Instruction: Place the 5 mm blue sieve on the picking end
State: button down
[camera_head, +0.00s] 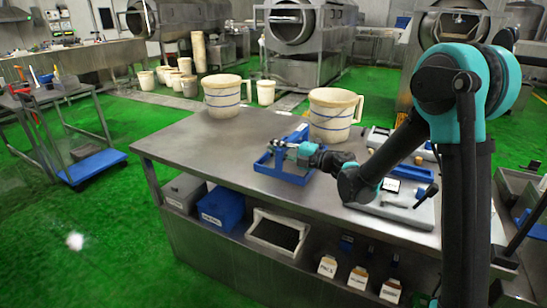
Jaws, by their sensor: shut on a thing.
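The blue sieve (284,173) is an open blue frame over the near-middle part of the steel table (190,139), tilted in the picture with its upper corner near the right-hand pitcher. My gripper (279,146) is shut on the sieve's upper left part, and my arm reaches in from the right. The gripper partly covers the frame. I cannot tell whether the sieve rests on the table top or is just above it. No size mark on it is readable. The table's left end is bare, but no label shows it as the picking end.
Two white pitchers with blue bands, one at left (222,96) and one at right (333,114), stand along the back edge. A scale (395,204) and small items crowd the right side. The lower shelf holds a blue bin (221,207) and a white tray (277,231).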

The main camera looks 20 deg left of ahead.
jog(key=shift+f, duration=1.7)
jog(key=c, duration=1.4)
grip_release()
jog(key=shift+f, duration=0.1)
jog(key=d, duration=0.8)
jog(key=s+d, duration=0.1)
jog(key=d, duration=0.3)
